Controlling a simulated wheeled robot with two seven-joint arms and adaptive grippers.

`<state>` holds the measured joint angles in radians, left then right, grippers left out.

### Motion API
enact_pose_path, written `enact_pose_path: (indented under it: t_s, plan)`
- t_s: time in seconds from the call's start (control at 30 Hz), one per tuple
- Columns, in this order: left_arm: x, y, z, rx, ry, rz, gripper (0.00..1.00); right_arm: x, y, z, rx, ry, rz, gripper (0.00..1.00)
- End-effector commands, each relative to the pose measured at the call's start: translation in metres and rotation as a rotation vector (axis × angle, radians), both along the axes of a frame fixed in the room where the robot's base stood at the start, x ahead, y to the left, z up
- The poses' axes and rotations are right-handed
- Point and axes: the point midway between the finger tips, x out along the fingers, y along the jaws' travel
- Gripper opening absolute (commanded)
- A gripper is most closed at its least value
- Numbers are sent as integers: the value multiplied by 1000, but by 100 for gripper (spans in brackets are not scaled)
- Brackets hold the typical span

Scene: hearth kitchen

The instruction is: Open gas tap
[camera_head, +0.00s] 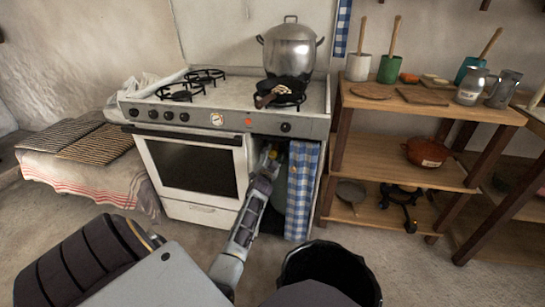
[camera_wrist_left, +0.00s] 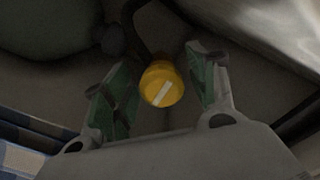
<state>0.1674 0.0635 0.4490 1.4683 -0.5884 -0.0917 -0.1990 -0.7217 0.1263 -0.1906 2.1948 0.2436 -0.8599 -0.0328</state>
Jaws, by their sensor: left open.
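The gas tap is a round yellow knob (camera_wrist_left: 158,74) with a white diagonal bar on its face, in the middle of the left wrist view. My left gripper (camera_head: 268,157) reaches into the open compartment at the right of the stove, beside the blue checked curtain (camera_head: 302,190). In the left wrist view its two green-padded fingers stand open, one on each side of the knob. There seems to be a gap between each finger and the knob; contact cannot be told. In the head view a small yellow patch shows at the gripper tip. My right gripper is not in view.
The white stove (camera_head: 198,165) stands left of the compartment, with a large pot (camera_head: 290,50) on top. Wooden shelves (camera_head: 385,155) stand to the right. A dark green rounded body (camera_wrist_left: 45,25) is at the upper left of the left wrist view.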

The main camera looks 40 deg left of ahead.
Motion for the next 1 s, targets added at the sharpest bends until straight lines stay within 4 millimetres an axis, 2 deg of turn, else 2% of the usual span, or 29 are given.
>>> enact_pose_path:
  t_s: [0.47, 1.0]
  plan:
    - [-7, -4, 0, 1, 0, 0, 58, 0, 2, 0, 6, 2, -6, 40]
    - [-47, -26, -1, 1, 0, 0, 58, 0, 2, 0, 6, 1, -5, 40]
